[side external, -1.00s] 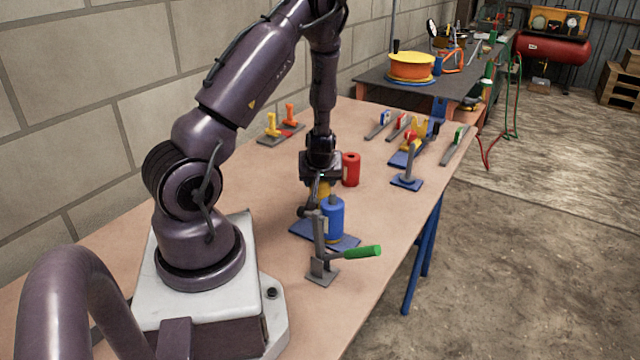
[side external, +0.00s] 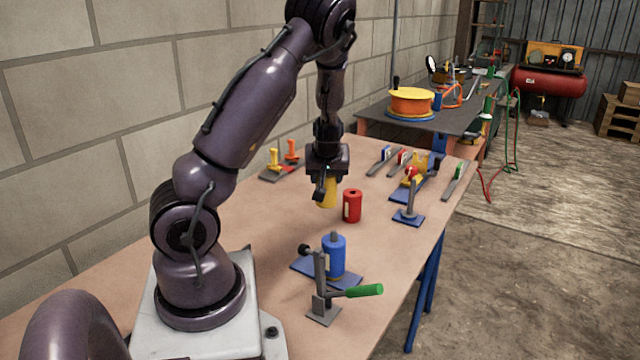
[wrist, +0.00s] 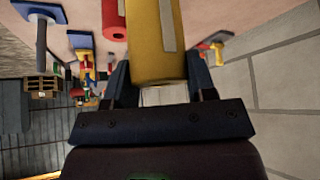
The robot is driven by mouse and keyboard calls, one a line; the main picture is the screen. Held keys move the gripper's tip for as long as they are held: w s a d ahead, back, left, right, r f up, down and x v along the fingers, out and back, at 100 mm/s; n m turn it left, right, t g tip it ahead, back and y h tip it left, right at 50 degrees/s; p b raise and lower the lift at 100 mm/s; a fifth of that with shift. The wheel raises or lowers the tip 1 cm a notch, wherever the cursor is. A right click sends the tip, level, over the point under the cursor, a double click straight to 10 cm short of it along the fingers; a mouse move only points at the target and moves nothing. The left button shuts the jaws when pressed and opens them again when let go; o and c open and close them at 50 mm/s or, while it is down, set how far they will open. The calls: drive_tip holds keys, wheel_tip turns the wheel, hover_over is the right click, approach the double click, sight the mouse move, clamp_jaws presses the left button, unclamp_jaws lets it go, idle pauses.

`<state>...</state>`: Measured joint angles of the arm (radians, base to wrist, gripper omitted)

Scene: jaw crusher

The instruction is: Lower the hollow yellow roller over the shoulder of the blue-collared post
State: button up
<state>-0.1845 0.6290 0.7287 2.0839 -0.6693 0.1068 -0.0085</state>
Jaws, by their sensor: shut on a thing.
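My gripper (side external: 325,180) is shut on the yellow roller (side external: 326,194), which hangs upright in the air under it. The roller also fills the top middle of the wrist view (wrist: 152,40), between the two fingers (wrist: 157,82). The blue-collared post (side external: 334,255) stands on a blue base plate, with a short grey tip above its blue cylinder. It is nearer the camera and below the roller, well apart from it. The roller's lower opening is not visible.
A red roller (side external: 352,205) stands on the bench just right of the yellow one. A clamp with a green handle (side external: 362,290) stands in front of the post. A grey post (side external: 408,205) on a blue plate is to the right. Several tools lie farther back.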

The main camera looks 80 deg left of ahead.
drive_tip(key=w+a+r+m+t, duration=0.1)
drive_tip(key=w+a+r+m, duration=0.15)
drive_tip(key=w, duration=0.45)
drive_tip(key=w+a+r+m+t, duration=0.1)
drive_tip(key=w+a+r, duration=0.15)
drive_tip(key=w, duration=0.55)
wheel_tip(320, 180, up, 5)
drive_tip(key=m+t+h, duration=0.2)
drive_tip(key=m+h, duration=0.1)
drive_tip(key=m, duration=0.3)
hover_over(414, 180)
drive_tip(key=shift+w+a+r+n, duration=0.15)
drive_tip(key=shift+a+r+n, duration=0.05)
drive_tip(key=shift+n, duration=0.05)
drive_tip(key=shift+f, duration=2.9)
drive_tip(key=shift+f, duration=5.15)
